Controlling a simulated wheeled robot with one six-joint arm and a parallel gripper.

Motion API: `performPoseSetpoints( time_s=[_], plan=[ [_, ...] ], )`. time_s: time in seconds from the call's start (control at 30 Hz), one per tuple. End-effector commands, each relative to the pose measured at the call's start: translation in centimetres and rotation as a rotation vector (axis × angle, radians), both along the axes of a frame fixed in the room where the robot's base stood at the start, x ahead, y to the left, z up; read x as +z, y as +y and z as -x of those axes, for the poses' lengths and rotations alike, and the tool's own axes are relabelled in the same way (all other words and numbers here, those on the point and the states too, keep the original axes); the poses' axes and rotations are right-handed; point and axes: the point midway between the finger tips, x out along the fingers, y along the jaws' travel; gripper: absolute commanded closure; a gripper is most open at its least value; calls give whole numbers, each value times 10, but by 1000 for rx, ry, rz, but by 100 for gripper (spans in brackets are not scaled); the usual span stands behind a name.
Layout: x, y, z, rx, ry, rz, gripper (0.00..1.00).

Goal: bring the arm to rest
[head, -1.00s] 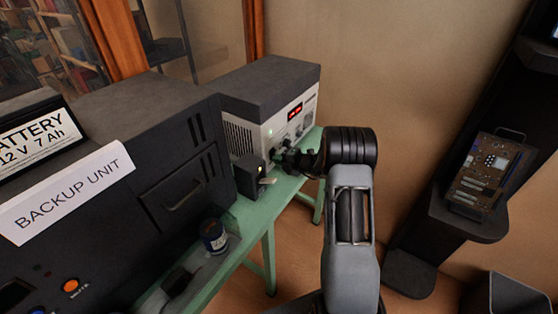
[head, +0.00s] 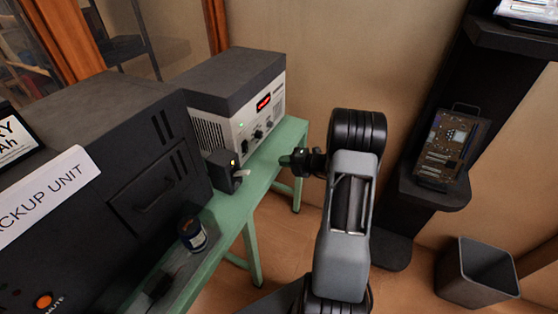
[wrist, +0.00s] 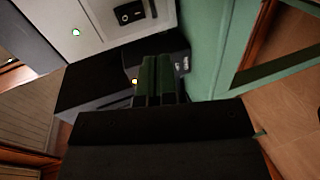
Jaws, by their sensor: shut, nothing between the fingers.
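My gripper (head: 290,160) is shut and empty. In the head view it is held just off the right edge of the green table (head: 236,208), apart from the things on it. My grey and black arm reaches up from the bottom of the picture and bends at the top, with the gripper pointing left. In the wrist view the shut fingers (wrist: 160,80) are in the middle, in front of a small black box with a light.
A power supply (head: 235,105) with a red display, the small black box (head: 222,170) with a light-coloured lever, a dark jar (head: 192,235) and the backup unit (head: 130,150) stand left. A shelf with a circuit board (head: 452,148) and a bin (head: 477,272) stand right. Floor between is open.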

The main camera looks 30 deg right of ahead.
Motion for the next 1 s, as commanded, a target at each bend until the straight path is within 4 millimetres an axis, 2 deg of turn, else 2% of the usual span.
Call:
performPoseSetpoints(
  time_s=[0.53,0.67,0.77,0.83,0.9,1.0],
  plan=[
    [0,-1,1,-1,0,2,100],
    [0,-1,1,15,-35,49,100],
    [-6,0,4,80,-106,188,100],
    [-18,9,17,199,-166,340,100],
    [-32,21,39,379,-246,521,100],
    [-29,45,72,725,-447,814,100]
  ],
)
